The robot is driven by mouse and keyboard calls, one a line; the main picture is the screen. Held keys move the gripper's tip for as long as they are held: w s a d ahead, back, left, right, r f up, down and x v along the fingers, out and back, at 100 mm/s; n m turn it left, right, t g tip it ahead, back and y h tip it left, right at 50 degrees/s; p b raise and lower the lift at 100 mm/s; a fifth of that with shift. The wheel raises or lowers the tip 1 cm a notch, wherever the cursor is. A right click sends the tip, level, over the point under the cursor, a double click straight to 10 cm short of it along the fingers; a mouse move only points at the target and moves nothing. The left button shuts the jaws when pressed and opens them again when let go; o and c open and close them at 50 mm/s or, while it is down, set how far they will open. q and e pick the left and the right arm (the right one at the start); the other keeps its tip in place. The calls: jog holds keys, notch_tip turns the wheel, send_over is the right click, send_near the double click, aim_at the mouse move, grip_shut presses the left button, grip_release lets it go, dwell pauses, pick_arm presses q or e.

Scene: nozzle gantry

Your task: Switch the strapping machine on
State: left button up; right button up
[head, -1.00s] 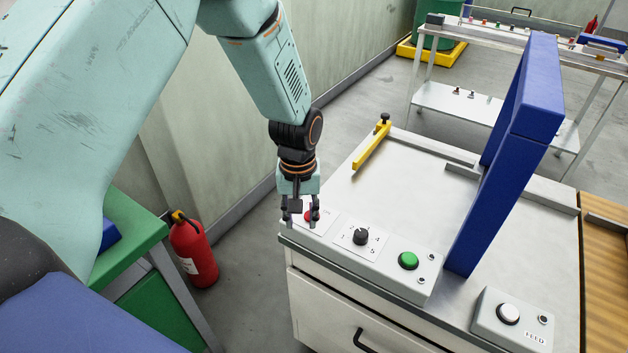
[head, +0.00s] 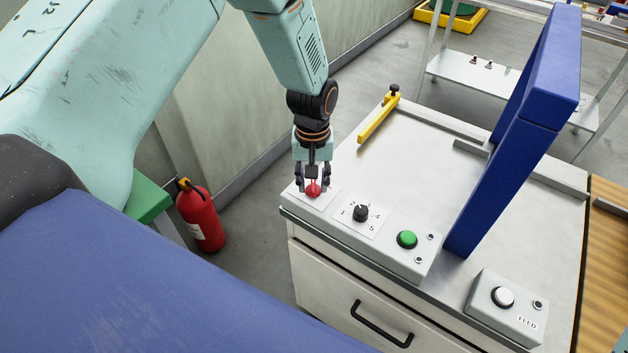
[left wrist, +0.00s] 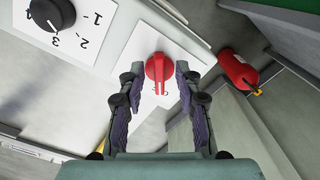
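The strapping machine (head: 420,150) has a pale metal top and a blue arch (head: 520,130). On its front left control panel is a red rotary switch (head: 313,190) on a white plate. In the left wrist view the red switch (left wrist: 158,70) has a handle pointing down the picture, towards a mark that is partly hidden. My left gripper (head: 313,186) points down over the switch. Its fingers (left wrist: 159,76) are open, one on each side of the red handle, with a small gap showing on each side. My right gripper is not in view.
Beside the switch are a black numbered dial (head: 361,214) and a green button (head: 407,239). A feed box with a white button (head: 503,297) stands at the right. A fire extinguisher (head: 201,216) is on the floor at left. A yellow bar (head: 379,119) lies behind the panel.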

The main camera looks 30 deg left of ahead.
pick_arm(q)
jog(key=shift+a+f, duration=0.3)
jog(key=shift+f, duration=0.1)
jog(key=shift+d+r, duration=0.15)
jog(key=shift+d, duration=0.4)
jog(key=shift+c, duration=0.4)
jog(key=shift+a, duration=0.4)
jog(key=c, duration=0.5)
jog(key=shift+c, duration=0.6)
jog(key=shift+w+d, duration=0.1)
jog(key=shift+d, duration=0.1)
grip_shut()
jog(key=shift+a, duration=0.1)
